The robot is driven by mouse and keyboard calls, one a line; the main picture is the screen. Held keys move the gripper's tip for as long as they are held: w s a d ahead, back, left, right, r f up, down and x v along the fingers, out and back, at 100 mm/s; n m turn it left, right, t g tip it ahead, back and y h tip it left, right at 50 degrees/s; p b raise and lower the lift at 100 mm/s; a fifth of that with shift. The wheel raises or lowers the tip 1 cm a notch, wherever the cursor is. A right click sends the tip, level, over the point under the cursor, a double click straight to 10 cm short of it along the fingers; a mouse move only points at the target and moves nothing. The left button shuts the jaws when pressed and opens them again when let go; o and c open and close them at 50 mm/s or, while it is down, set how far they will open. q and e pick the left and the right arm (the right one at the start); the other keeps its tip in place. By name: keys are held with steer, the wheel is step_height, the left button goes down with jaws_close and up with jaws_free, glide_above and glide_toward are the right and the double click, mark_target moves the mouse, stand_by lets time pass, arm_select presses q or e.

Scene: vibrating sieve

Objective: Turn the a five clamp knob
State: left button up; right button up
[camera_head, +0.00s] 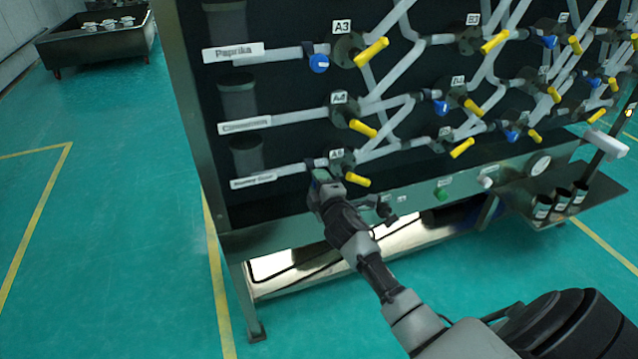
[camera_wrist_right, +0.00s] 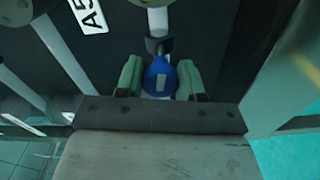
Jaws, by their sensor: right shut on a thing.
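The A5 clamp knob (camera_wrist_right: 159,78) is blue with a pale rectangular mark and sits between the two green fingertips in the right wrist view. My right gripper (camera_wrist_right: 160,80) is shut on it. In the head view my right gripper (camera_head: 322,178) is at the A5 pipe joint on the lowest left row and hides the knob there. The A5 label (camera_head: 336,154) is just above; it also shows in the right wrist view (camera_wrist_right: 88,14). A yellow handle (camera_head: 357,180) sticks out to the right of the gripper. My left gripper is not in view.
The dark panel carries pipes, several yellow handles and other blue knobs, such as one beside A3 (camera_head: 319,63). A shelf (camera_head: 520,200) with dark jars stands at right. A metal tub (camera_head: 95,42) is at the back left. The green floor at left is clear.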

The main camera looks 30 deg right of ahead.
steer(key=o, duration=0.9)
steer(key=shift+s, duration=0.1)
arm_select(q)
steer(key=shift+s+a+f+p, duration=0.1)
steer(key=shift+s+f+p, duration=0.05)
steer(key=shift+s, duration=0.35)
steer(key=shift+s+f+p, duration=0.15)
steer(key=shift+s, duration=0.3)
arm_select(e)
steer(key=v, duration=1)
steer(key=shift+s+a, duration=0.15)
steer(key=shift+s, duration=0.1)
